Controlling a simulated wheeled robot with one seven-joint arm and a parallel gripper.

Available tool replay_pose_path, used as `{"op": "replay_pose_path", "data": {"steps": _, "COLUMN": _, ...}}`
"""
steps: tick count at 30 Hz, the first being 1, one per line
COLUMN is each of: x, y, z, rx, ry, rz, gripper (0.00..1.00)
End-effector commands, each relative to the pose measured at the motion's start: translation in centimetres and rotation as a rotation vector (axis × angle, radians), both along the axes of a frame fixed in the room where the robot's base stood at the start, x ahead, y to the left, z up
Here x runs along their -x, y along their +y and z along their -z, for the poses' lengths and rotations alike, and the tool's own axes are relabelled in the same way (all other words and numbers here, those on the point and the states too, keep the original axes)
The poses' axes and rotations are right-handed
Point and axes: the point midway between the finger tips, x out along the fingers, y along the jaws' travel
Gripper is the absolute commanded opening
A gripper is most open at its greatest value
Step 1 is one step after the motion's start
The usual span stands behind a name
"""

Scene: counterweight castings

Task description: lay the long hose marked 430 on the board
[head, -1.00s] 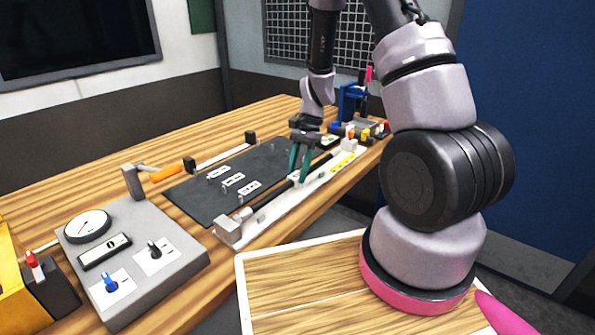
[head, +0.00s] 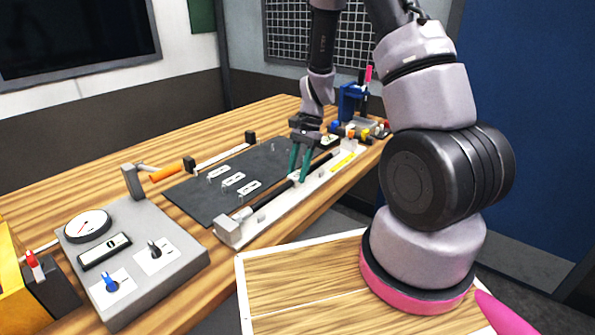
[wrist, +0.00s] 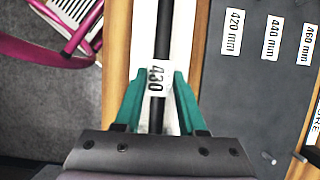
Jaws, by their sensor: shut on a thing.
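The long black hose (head: 276,193) lies along a narrow white fixture (head: 258,226) at the near edge of the bench. Its white tag reads 430 in the wrist view (wrist: 157,77). My gripper (head: 298,176) has green fingers pointing down at the hose's middle. In the wrist view my gripper (wrist: 158,85) is shut on the hose, with one finger on each side by the tag. The dark grey board (head: 190,193) lies flat just beyond the fixture; in the wrist view the board (wrist: 235,95) is to the right, with labels 420, 440 and 460 mm.
A grey block (head: 228,231) stands at the fixture's near end. A grey panel with a gauge (head: 130,262) sits at the left front. A blue device (head: 350,102) and small coloured parts stand at the far end.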

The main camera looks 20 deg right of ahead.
Motion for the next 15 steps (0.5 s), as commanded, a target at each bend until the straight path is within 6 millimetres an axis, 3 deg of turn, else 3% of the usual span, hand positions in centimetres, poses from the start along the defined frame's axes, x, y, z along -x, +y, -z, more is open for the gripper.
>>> {"op": "replay_pose_path", "data": {"steps": 15, "x": -0.02, "y": 0.01, "z": 0.79, "rx": 0.0, "ry": 0.0, "rz": 0.0, "gripper": 0.0}}
